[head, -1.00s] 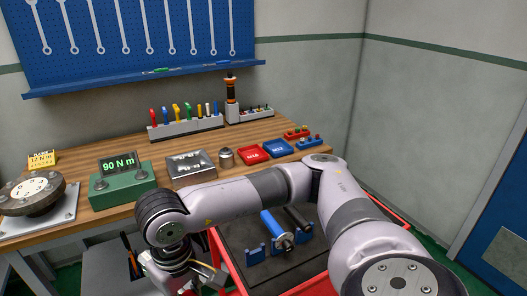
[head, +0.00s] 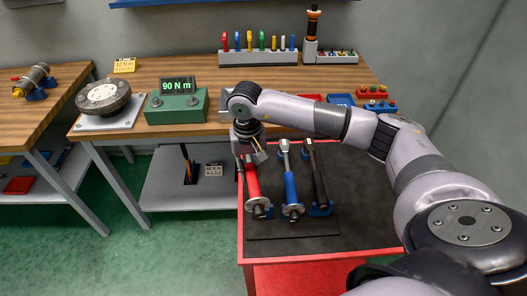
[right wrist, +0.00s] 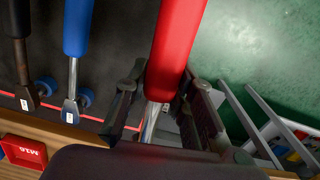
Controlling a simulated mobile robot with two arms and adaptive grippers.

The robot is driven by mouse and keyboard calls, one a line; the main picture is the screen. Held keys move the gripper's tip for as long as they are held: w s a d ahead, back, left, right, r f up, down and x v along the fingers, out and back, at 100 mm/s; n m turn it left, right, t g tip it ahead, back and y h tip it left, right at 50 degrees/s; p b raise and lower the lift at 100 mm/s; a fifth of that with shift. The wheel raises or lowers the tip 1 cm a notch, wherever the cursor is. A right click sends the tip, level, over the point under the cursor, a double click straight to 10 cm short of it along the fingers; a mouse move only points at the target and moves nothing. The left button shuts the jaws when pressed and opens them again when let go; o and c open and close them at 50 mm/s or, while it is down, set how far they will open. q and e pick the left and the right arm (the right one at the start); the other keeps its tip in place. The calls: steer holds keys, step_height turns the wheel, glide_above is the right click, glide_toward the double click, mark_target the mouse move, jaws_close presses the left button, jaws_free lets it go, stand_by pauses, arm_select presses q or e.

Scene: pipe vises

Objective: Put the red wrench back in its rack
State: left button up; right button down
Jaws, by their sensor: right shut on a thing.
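The red wrench (head: 252,183) has a red handle and lies along the left side of the red cart's dark top. My right gripper (head: 254,150) is shut around it near the handle's shaft end. In the right wrist view the red handle (right wrist: 176,45) runs between the fingers (right wrist: 165,100), with bright shaft below. The rack's blue cradles (head: 320,210) hold a blue wrench (head: 291,187) and a black wrench (head: 319,178) to its right, roughly parallel. The red wrench's near end is at the left cradle; I cannot tell whether it is seated. My left gripper is not in view.
The red cart (head: 300,248) stands against the workbench (head: 150,73). The bench holds a green 90 N m display box (head: 177,107) and a tool row (head: 258,58). Green floor (head: 160,245) is open left of the cart. The mat's near part is bare.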

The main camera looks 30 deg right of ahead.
arm_select(q)
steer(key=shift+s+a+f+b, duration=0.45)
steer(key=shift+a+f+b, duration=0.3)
steer(key=shift+b, duration=0.3)
arm_select(e)
steer(key=shift+m, duration=0.8)
steer(key=d+f, duration=0.2)
steer(key=w+d+f, duration=0.1)
steer(key=d, duration=0.1)
steer(key=shift+w+d+f, duration=0.15)
steer(key=shift+w+f, duration=0.05)
steer(key=shift+f, duration=0.15)
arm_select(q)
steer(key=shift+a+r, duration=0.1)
